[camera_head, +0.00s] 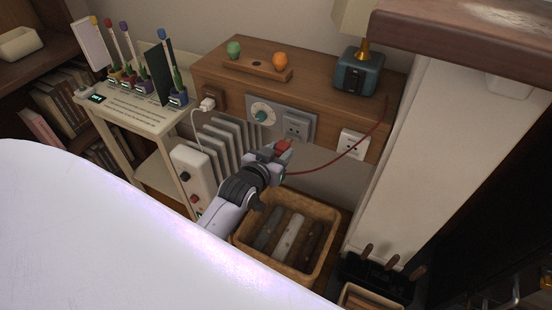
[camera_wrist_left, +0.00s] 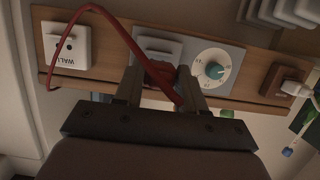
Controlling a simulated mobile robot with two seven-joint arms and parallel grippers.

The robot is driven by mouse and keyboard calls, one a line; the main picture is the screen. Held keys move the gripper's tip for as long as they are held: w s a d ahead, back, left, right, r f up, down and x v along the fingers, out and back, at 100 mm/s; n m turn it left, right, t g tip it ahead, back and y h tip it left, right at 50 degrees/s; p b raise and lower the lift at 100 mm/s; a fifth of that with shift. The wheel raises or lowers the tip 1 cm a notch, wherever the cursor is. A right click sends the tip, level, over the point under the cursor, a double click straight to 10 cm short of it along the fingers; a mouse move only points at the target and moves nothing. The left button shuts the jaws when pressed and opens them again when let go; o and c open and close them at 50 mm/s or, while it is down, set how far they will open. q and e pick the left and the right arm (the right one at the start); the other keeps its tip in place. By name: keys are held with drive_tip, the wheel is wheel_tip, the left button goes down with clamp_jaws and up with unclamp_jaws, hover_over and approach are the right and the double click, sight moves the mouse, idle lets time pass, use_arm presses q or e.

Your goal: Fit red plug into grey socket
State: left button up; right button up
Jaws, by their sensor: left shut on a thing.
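The red plug (camera_head: 283,145) is between the fingers of my left gripper (camera_head: 276,151), which is shut on it. It also shows in the left wrist view (camera_wrist_left: 160,74), partly hidden by the fingers. Its red cord (camera_head: 345,151) loops to the right and up the wooden box's right end. The grey socket (camera_head: 297,127) is on the grey panel beside a dial. In the head view the plug appears in front of and just below-left of this socket. In the wrist view the grey socket (camera_wrist_left: 158,46) is partly covered by the plug. I cannot tell whether they touch.
A white socket (camera_head: 352,145) is right of the grey one. A teal dial (camera_head: 262,112) is left of it, with a white plug (camera_head: 207,104) in a brown socket beyond. A basket (camera_head: 326,250) stands below my gripper. A lamp (camera_head: 355,73) stands on the wooden box.

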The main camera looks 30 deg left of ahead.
sight(284, 143)
use_arm(q)
drive_tip(key=shift+w+b, duration=0.45)
drive_tip(key=shift+w, duration=0.25)
drive_tip(key=shift+w+a+b, duration=0.1)
drive_tip(key=shift+w+b, duration=0.4)
drive_tip(key=shift+w, duration=0.15)
drive_tip(key=shift+w+r+p, duration=0.15)
drive_tip(key=shift+w+p, duration=0.05)
drive_tip(key=shift+p, duration=0.2)
drive_tip(key=shift+p, duration=0.35)
drive_tip(key=shift+w+b, duration=0.3)
drive_tip(key=shift+w, duration=0.95)
